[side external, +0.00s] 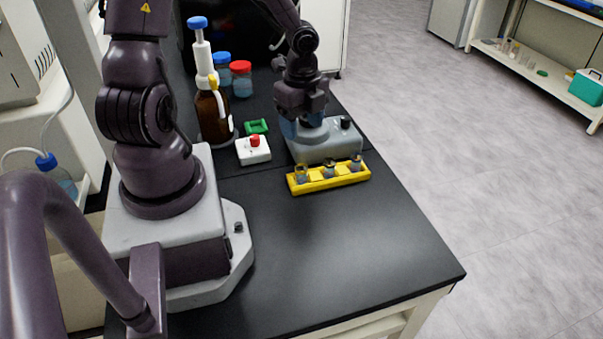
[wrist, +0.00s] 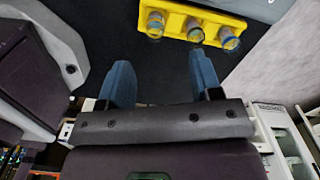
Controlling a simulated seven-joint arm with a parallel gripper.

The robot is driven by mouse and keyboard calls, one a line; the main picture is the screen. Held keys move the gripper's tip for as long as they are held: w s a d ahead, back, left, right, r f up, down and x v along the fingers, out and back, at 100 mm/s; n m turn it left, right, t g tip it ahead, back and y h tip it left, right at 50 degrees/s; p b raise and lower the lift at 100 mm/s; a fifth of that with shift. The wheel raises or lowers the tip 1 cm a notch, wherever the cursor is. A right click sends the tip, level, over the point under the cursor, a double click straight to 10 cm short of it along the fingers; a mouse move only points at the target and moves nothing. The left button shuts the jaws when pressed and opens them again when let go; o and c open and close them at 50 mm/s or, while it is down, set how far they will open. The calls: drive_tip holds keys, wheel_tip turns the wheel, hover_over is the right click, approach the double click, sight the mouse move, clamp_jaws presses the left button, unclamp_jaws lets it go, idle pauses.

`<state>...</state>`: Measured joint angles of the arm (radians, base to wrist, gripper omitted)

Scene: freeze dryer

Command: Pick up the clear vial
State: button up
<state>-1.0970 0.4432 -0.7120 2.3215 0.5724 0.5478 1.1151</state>
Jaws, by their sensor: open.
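A yellow rack (side external: 343,179) holds three small upright vials in a row. The left vial (side external: 301,174) looks see-through, with yellow showing in it; the middle vial (side external: 329,169) and right vial (side external: 356,162) look greyer. They are too small to tell surely which is the clear one. My gripper (side external: 304,130) is above the grey device behind the rack, its blue fingers apart and empty. In the wrist view my gripper (wrist: 163,75) is open, and the yellow rack (wrist: 176,22) lies beyond the fingertips near the top edge.
A grey device (side external: 325,146) with a round plate and black knob stands right behind the rack. A white box with a red knob (side external: 254,148), a green piece (side external: 256,127) and a brown bottle (side external: 213,117) stand left of it. The black bench (side external: 330,240) in front is clear.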

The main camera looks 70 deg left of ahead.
sight(302, 164)
wheel_tip(302, 164, down, 6)
drive_tip(key=shift+d+f, duration=0.1)
drive_tip(key=shift+d, duration=0.05)
drive_tip(key=f, duration=0.3)
drive_tip(key=d+f, duration=0.1)
drive_tip(key=shift+s+f, duration=0.15)
drive_tip(key=shift+s, duration=0.1)
drive_tip(key=shift+f, duration=0.45)
clamp_jaws()
